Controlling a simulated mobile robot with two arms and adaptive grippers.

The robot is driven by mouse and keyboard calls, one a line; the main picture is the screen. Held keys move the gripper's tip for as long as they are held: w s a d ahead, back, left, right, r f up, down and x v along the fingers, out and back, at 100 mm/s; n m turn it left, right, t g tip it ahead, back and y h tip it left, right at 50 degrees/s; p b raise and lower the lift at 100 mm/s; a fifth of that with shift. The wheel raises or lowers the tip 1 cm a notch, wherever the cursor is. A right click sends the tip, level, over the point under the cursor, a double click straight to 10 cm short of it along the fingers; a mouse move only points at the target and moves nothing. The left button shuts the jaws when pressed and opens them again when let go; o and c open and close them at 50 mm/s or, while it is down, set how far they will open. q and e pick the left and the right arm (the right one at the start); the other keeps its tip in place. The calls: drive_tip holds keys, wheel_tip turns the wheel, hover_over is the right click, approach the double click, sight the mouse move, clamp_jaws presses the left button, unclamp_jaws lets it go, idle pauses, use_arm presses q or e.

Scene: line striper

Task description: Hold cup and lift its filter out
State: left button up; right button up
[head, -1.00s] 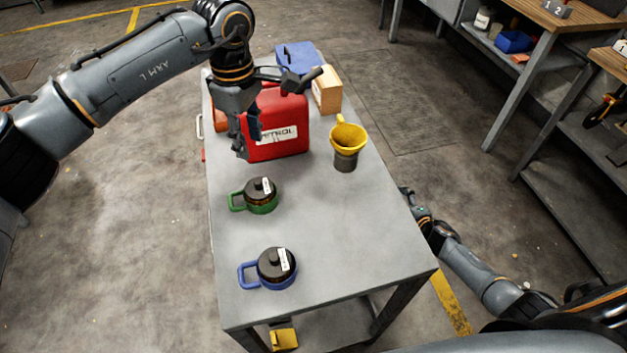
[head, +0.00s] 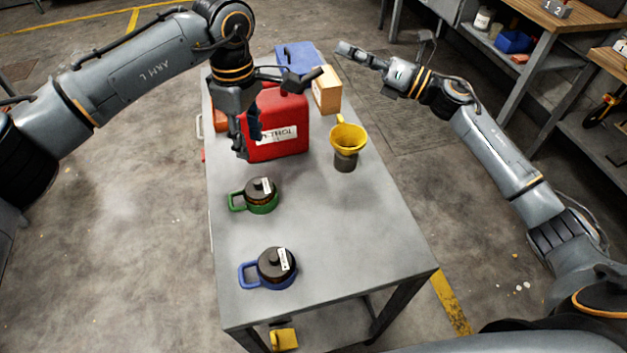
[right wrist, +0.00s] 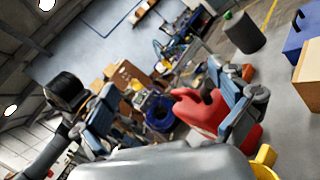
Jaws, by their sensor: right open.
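A dark grey cup (head: 345,161) stands upright on the table's right side in the head view. A yellow funnel-shaped filter (head: 348,136) with a tab handle sits in its top. Part of the yellow filter also shows at the lower edge of the right wrist view (right wrist: 264,160). My left gripper (head: 281,113) is open, in front of and over the red petrol can, left of the cup. My right gripper (head: 385,48) is open and empty, raised beyond the cup near the table's far right edge. Its spread fingers show in the right wrist view (right wrist: 170,115).
The red petrol can (head: 278,150) stands left of the cup. An orange-tan box (head: 328,90) and a blue box (head: 297,57) stand at the table's far end. Green-handled (head: 262,200) and blue-handled (head: 277,275) lidded mugs stand nearer. The table's (head: 345,235) near right area is clear.

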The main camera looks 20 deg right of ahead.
drive_tip(key=s+a+f+n+g, duration=0.3)
drive_tip(key=s+a+f+g, duration=0.15)
drive_tip(key=f, duration=0.35)
drive_tip(key=s+a+f+n+g, duration=0.3)
drive_tip(key=s+a+f+n, duration=0.15)
drive_tip(key=a+f, duration=0.2)
drive_tip(key=n+g+h, duration=0.1)
drive_tip(key=n+g, duration=0.1)
drive_tip(key=n, duration=0.2)
approach(274, 192)
drive_tip(key=shift+a+r, duration=0.8)
drive_tip(key=shift+r, duration=0.15)
drive_tip(key=shift+s+d+f+h, duration=0.1)
drive_tip(key=shift+d+f+h, duration=0.15)
drive_tip(key=shift+f+h, duration=0.15)
drive_tip(key=shift+f+n, duration=0.2)
drive_tip(key=shift+n, duration=0.05)
drive_tip(key=x, duration=1.1)
drive_tip(key=shift+a+f, duration=0.2)
drive_tip(key=shift+f, duration=0.05)
